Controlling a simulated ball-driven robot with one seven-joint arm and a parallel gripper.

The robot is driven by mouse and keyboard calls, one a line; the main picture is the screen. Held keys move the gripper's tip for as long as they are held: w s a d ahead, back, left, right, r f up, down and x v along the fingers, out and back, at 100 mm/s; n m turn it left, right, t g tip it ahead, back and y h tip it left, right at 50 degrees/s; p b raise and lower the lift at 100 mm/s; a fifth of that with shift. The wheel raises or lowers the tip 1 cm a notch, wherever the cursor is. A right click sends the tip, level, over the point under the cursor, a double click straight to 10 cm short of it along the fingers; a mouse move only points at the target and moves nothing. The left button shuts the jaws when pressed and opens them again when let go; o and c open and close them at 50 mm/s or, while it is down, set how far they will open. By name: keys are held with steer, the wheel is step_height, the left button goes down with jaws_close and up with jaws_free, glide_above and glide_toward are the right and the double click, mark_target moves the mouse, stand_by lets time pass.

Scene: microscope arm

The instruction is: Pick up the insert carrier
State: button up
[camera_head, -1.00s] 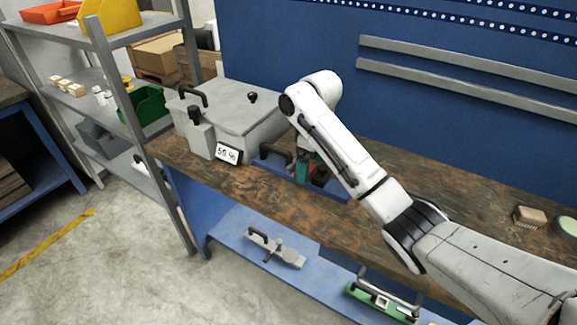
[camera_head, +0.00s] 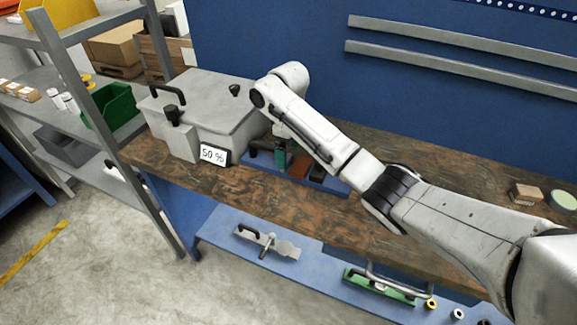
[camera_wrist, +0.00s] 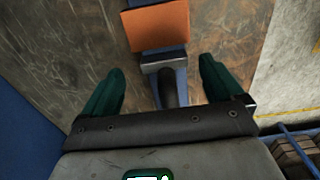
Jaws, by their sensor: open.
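What looks like the insert carrier is a blue piece with an orange block (camera_wrist: 158,27) and a dark handle (camera_wrist: 169,88), seen in the wrist view. It lies over the brown bench top. In the head view its orange block (camera_head: 300,166) shows beside the gripper, partly hidden by my arm. My gripper (camera_wrist: 161,67) is open, with one green finger on each side of the carrier's handle end and gaps on both sides. In the head view my gripper (camera_head: 283,158) is low over the bench, mostly hidden behind the arm.
A grey lidded box (camera_head: 205,108) with a "50 %" display (camera_head: 213,155) stands left of the gripper. A small brown block (camera_head: 525,194) and a round pale item (camera_head: 563,199) lie at the right. The lower shelf (camera_head: 318,268) holds tools. The front bench top is clear.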

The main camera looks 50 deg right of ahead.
mark_target(289, 159)
steer(key=shift+s+a+f+p, duration=0.1)
steer(key=shift+s+f+p, duration=0.1)
steer(key=shift+f, duration=1.15)
steer(key=shift+s+a+f+p, duration=0.1)
steer(key=shift+f+p, duration=0.1)
steer(key=shift+f, duration=1.1)
steer(key=shift+c, duration=0.4)
steer(key=c, duration=1.6)
steer(key=shift+w+d+r, duration=0.1)
steer(key=shift+w+r, duration=0.05)
jaws_close()
